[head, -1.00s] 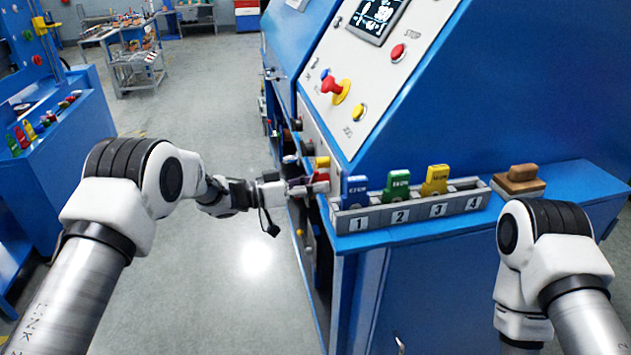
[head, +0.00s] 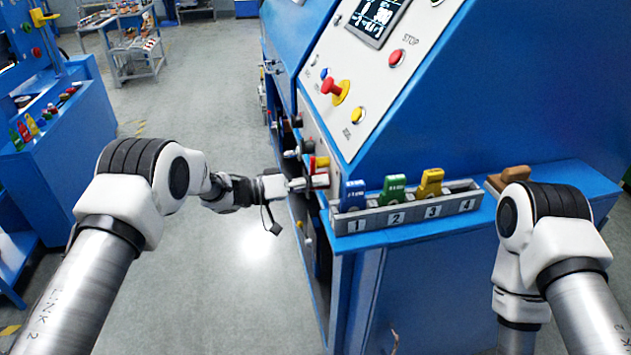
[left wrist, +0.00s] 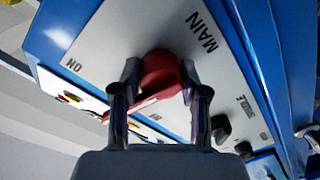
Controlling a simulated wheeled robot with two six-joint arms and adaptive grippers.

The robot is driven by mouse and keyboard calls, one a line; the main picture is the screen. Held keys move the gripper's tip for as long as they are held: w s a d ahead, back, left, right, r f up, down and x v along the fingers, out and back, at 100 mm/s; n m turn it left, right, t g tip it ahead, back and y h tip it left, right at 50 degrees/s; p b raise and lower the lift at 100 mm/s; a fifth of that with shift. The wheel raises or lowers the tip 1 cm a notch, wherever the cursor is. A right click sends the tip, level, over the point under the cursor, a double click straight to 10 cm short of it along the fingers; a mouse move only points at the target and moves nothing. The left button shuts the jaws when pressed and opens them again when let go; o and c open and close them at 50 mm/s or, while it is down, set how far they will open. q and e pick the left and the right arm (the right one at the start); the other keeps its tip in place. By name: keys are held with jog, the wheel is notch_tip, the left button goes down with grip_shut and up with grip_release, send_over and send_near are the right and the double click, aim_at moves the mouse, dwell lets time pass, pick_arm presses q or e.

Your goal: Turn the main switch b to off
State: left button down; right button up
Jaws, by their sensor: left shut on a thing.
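The main switch is a red rotary handle (left wrist: 160,78) on a pale plate (left wrist: 118,40) lettered MAIN, with an ON mark near its far left edge. In the left wrist view my left gripper (left wrist: 160,98) has one finger on each side of the red handle and is shut on it. A long red part of the handle slants down to the left between the fingers. In the head view my left gripper (head: 306,184) reaches the blue machine's side, beside a red and yellow part (head: 322,162). My right arm shows at the lower right; its gripper is out of view.
A numbered rack (head: 405,215) holding blue, green and yellow tags stands on the machine's ledge. A red emergency knob (head: 331,87) sits on the sloped panel above. Black knobs (left wrist: 221,128) are near the switch.

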pick_arm(q)
jog(key=shift+r, duration=0.1)
jog(key=c, duration=0.6)
grip_release()
jog(key=v, duration=1.2)
jog(key=shift+w, duration=0.15)
